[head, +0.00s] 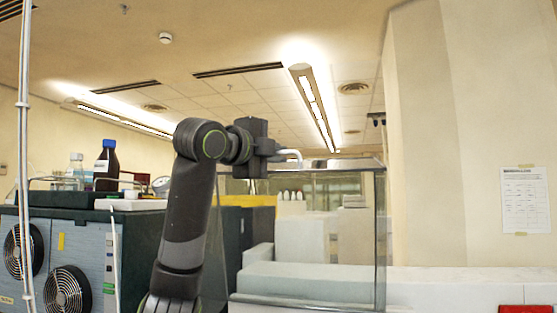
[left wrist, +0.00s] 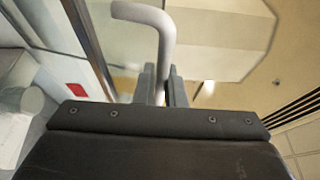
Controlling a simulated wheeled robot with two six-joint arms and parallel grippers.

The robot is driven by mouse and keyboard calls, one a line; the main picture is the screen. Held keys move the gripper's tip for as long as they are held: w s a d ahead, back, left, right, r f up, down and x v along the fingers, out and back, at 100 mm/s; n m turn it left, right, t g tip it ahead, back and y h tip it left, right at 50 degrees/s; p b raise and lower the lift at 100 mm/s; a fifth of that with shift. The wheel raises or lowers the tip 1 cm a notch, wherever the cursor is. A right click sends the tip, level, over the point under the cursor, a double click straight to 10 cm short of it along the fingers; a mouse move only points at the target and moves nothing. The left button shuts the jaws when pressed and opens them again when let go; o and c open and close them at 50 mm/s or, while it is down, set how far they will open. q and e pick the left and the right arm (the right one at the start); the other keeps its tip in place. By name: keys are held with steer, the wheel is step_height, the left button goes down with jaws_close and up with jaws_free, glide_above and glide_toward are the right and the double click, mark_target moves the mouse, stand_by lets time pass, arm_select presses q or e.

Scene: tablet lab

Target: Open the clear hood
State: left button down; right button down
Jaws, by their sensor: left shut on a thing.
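The clear hood (head: 352,225) stands right of centre in the head view, a box of see-through panels with dark edges and a grey top rim. A pale bent handle (head: 291,154) sticks out at its upper left. My left gripper (head: 277,157) is at that handle, level with the top of the hood. In the left wrist view the fingers of my left gripper (left wrist: 159,87) are shut on the pale tube of the handle (left wrist: 163,32). A dark frame edge of the hood (left wrist: 86,45) runs beside it. My right gripper is not in view.
A dark cabinet with fans (head: 70,285) stands at the left, with a dark bottle (head: 107,165) and other glassware on top. A pale counter (head: 440,284) runs along the right. A notice (head: 525,200) hangs on the right wall. The space above the hood looks clear.

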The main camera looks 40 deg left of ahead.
arm_select(q)
steer(key=c, duration=1.8)
jaws_free()
steer(key=shift+s+d+f+b, duration=0.1)
steer(key=shift+s+d+b, duration=0.45)
steer(key=shift+s, duration=2.35)
steer(key=shift+s+d+f+b, duration=0.1)
steer(key=shift+s+b, duration=0.9)
steer(key=shift+s, duration=1.85)
steer(key=shift+s+d+f+b, duration=0.1)
steer(key=shift+s+d+b, duration=0.45)
steer(key=shift+s, duration=2.35)
steer(key=shift+a+r, duration=0.1)
steer(key=shift+a, duration=0.1)
